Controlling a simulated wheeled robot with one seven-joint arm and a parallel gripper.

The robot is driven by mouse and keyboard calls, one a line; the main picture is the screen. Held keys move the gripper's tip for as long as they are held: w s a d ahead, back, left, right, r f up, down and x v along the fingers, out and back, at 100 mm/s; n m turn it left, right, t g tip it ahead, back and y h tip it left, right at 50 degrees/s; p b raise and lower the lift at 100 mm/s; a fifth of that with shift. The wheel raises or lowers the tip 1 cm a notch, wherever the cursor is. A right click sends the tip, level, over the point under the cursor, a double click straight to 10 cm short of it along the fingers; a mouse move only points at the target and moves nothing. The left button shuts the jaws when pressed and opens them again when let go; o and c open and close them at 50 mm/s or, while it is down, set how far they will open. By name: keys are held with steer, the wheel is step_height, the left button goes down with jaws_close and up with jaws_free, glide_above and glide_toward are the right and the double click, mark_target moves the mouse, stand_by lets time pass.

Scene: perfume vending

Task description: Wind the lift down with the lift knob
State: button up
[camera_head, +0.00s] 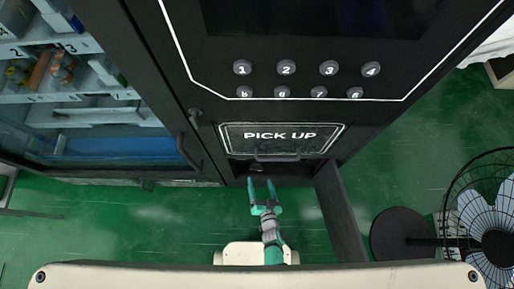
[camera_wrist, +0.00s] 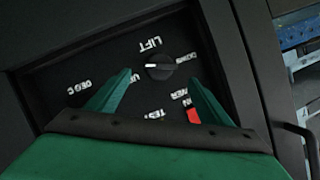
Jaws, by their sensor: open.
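The lift knob (camera_wrist: 160,66) is a round dark knob on a black panel in the wrist view, beside the label LIFT. The words UP and DOWN stand on either side of it. My gripper (camera_wrist: 160,90) is open, with its two green fingers spread to either side of the knob in the picture. I cannot tell whether they touch it. In the head view my gripper (camera_head: 262,183) is below the PICK UP flap, at the foot of the black machine. The knob is hidden in the head view.
A red switch (camera_wrist: 194,116) and other labels share the panel. The PICK UP flap (camera_head: 281,138) and several round buttons are above my gripper. An open dark door (camera_head: 341,212) stands to its right. A fan (camera_head: 490,215) stands far right. Green floor (camera_head: 120,215) is clear to the left.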

mark_target(257, 169)
steer(key=x, duration=0.9)
steer(key=shift+d, duration=0.1)
steer(key=c, duration=1)
